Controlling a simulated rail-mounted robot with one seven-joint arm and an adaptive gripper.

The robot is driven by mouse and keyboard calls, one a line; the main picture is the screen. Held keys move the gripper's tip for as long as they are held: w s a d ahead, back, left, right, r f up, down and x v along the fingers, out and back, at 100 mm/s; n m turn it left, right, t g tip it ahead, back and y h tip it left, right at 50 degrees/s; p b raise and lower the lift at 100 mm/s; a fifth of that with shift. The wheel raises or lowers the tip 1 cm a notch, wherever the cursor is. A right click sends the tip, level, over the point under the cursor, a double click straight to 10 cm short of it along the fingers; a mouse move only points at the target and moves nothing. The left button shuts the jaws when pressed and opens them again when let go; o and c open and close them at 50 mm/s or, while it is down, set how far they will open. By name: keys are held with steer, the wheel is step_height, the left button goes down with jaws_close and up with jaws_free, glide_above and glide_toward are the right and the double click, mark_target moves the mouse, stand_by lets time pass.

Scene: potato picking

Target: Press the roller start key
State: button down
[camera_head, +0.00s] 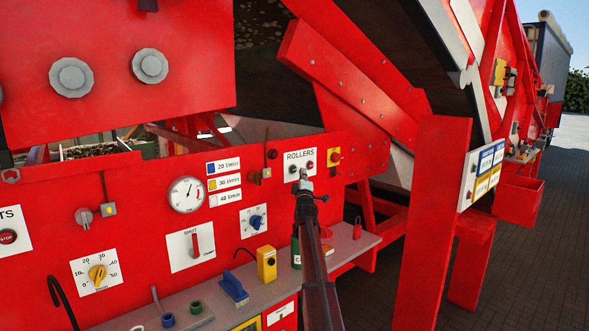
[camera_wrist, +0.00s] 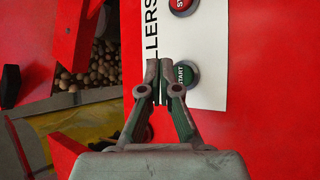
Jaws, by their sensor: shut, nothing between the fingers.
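The white ROLLERS panel (camera_head: 300,156) is on the red machine wall, with a dark key at left and a red key (camera_head: 310,165) at right. In the wrist view the panel (camera_wrist: 212,45) appears turned sideways, with the green START key (camera_wrist: 187,75) and the red STOP key (camera_wrist: 181,4) at the top edge. My gripper (camera_head: 304,174) is shut and empty in front of the panel's lower part. In the wrist view its fingertips (camera_wrist: 159,66) show just left of the START key, over the panel's edge. I cannot tell whether they touch anything.
A grey shelf (camera_head: 338,247) below carries a yellow box (camera_head: 266,264) and a blue brush (camera_head: 235,288). A red post (camera_head: 436,215) stands to the right.

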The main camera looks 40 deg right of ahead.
steer(key=shift+w, duration=0.9)
steer(key=shift+w+a, duration=0.1)
steer(key=shift+w, duration=0.1)
stand_by(0.7)
steer(key=shift+w, duration=0.2)
steer(key=shift+w, duration=0.45)
stand_by(0.8)
steer(key=shift+s+f, duration=0.1)
steer(key=shift+s, duration=0.1)
steer(key=shift+s+b, duration=0.6)
steer(key=shift+s, duration=0.05)
